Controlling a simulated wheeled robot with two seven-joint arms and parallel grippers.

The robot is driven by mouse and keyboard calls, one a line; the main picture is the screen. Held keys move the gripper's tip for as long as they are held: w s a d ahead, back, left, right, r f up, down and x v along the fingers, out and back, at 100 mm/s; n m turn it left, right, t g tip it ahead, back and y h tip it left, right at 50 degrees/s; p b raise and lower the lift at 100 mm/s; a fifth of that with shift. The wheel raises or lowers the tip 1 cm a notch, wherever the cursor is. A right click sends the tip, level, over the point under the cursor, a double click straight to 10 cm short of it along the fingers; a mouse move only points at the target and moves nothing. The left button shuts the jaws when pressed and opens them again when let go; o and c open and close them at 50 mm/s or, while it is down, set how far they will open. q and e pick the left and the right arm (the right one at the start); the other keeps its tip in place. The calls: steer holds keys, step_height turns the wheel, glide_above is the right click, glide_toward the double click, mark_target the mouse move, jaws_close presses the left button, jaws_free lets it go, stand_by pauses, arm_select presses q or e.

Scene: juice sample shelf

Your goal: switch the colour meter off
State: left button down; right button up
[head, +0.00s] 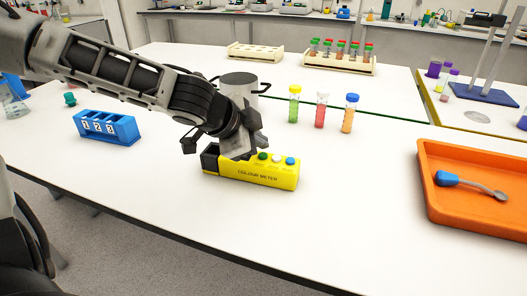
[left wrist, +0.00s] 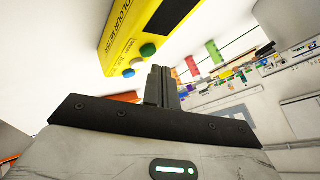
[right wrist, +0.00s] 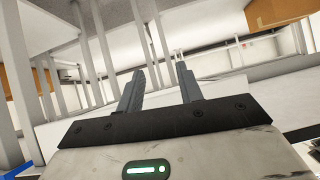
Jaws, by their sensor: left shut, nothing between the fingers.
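The yellow colour meter (head: 258,176) lies on the white table. It has a dark block at its left end and green, white and blue buttons in a row on top. My left gripper (head: 240,153) is shut and empty, just over the meter's left part, left of the green button (head: 263,155). I cannot tell if it touches. The left wrist view shows the meter (left wrist: 125,35) and its buttons beside the closed left fingers (left wrist: 160,72). A dark panel on the meter shows no lit reading there. My right gripper (right wrist: 160,72) is open and empty, away from the table top.
Three capped tubes with green, red and orange liquid (head: 320,112) stand behind the meter. A blue numbered rack (head: 106,128) is at left, an orange tray (head: 475,205) at right. The table between meter and tray is clear.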

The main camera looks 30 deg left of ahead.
step_height(320, 180, up, 5)
steer(key=p, duration=0.4)
steer(key=shift+r+p, duration=0.15)
steer(key=shift+p, duration=0.2)
